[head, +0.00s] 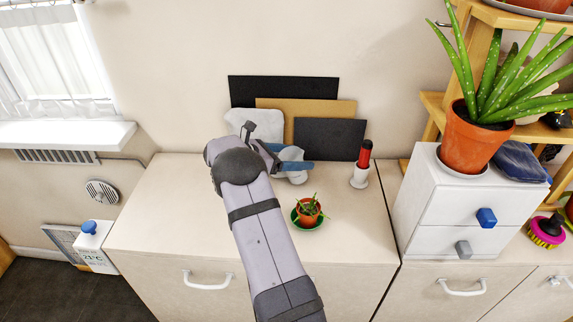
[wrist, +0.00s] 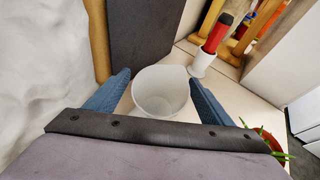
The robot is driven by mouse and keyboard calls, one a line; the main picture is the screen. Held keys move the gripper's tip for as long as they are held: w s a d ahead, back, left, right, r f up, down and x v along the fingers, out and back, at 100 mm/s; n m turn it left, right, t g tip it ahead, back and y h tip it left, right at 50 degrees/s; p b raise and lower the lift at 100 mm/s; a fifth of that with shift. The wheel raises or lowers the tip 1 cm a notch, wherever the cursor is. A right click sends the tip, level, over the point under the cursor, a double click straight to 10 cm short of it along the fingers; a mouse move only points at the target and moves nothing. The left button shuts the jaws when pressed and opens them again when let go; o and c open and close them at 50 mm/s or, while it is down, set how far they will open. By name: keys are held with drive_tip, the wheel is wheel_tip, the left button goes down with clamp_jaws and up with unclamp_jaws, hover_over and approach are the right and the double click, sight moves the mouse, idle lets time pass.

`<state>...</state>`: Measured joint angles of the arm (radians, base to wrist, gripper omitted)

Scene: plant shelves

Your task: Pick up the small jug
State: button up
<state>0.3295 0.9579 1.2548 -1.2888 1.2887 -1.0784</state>
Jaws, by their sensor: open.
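The small jug, a pale whitish open vessel (wrist: 160,92), stands upright on the cabinet top in the wrist view. I look down into its wide mouth, and it appears empty. My gripper (wrist: 160,90) is open, with one blue finger on each side of the jug. Gaps show between the fingers and the jug wall, so I see no firm hold. In the head view my gripper (head: 290,164) is low over the back of the cabinet top, and my arm and fingers partly hide the jug there.
Dark and tan boards (head: 330,138) lean on the wall behind. A white crumpled bag (head: 240,119) is at the left. A white holder with a red-handled tool (head: 360,177) and a small potted plant (head: 308,211) stand nearby. A white drawer unit (head: 425,210) bounds the right.

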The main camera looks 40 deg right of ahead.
drive_tip(key=shift+x, duration=0.8)
drive_tip(key=c, duration=1.3)
